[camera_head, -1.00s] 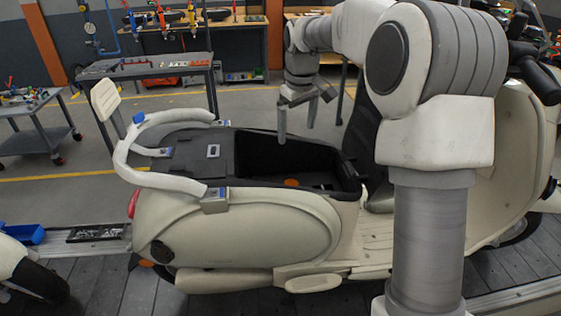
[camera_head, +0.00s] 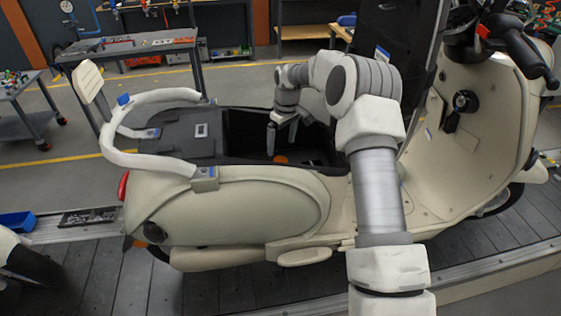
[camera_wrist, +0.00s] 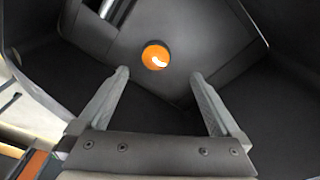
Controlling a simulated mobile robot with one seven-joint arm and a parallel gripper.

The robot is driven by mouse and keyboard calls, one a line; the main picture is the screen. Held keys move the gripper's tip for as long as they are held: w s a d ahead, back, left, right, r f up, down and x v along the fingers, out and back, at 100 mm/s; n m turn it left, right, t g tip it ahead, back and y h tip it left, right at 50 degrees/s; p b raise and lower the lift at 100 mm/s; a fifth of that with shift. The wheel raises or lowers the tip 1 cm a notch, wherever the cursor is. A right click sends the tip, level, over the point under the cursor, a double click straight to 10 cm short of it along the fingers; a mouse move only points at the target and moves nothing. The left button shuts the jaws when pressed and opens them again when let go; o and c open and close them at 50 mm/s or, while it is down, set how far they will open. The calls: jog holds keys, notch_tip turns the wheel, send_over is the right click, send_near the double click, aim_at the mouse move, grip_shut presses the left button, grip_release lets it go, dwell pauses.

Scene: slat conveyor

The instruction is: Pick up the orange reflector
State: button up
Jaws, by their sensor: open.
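The orange reflector (camera_head: 281,159) is a small round disc lying inside the dark open storage well (camera_head: 243,131) of the cream scooter (camera_head: 235,215). In the wrist view the reflector (camera_wrist: 155,56) lies on a dark grey surface, beyond and between my fingertips, with a bright glint on it. My gripper (camera_head: 282,152) points down into the well, just above the reflector in the head view. In the wrist view my gripper (camera_wrist: 158,75) has its two fingers wide apart with nothing between them. I cannot tell the exact height above the reflector.
The well's walls surround my gripper closely. A raised dark seat (camera_head: 383,70) stands right of the well. The white grab rail (camera_head: 150,161) curves at the scooter's rear. A grey tool table (camera_head: 130,48) and a cart (camera_head: 25,118) stand behind, with open floor between.

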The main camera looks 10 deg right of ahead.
aim_at(281, 157)
jog(key=shift+w+f+p, duration=0.2)
jog(key=shift+f+p, duration=0.15)
jog(key=shift+f, duration=0.95)
jog(key=shift+w+f+p, duration=0.25)
jog(key=shift+f+p, duration=0.05)
jog(key=shift+f, duration=1)
jog(key=shift+w+f+p, duration=0.2)
jog(key=shift+f+p, duration=0.15)
jog(key=shift+f, duration=0.95)
jog(key=c, duration=1.4)
jog(key=shift+r, duration=0.1)
notch_tip(281, 157, up, 10)
jog(key=shift+f+b, duration=0.1)
jog(key=shift+b, duration=0.85)
